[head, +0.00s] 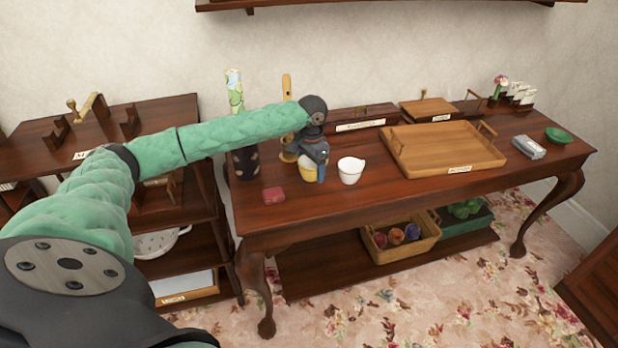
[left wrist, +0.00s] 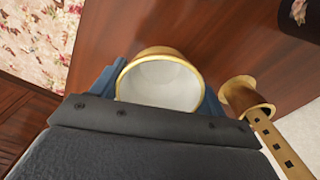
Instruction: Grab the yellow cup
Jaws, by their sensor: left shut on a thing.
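The yellow cup (head: 308,172) is on the dark wooden table, near its front left part. It has a white inside, and its rim shows in the left wrist view (left wrist: 160,82) between blue fingers. My left gripper (head: 319,169) is shut on the yellow cup from above, and hides part of it in the head view. I cannot tell whether the cup is touching the table. My right gripper is in neither view.
A white cup (head: 350,171) stands just right of the yellow cup. A red box (head: 274,195) lies to the left. A brass-coloured holder (left wrist: 247,95) is close beside the gripper. A wooden tray (head: 430,165) sits farther right.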

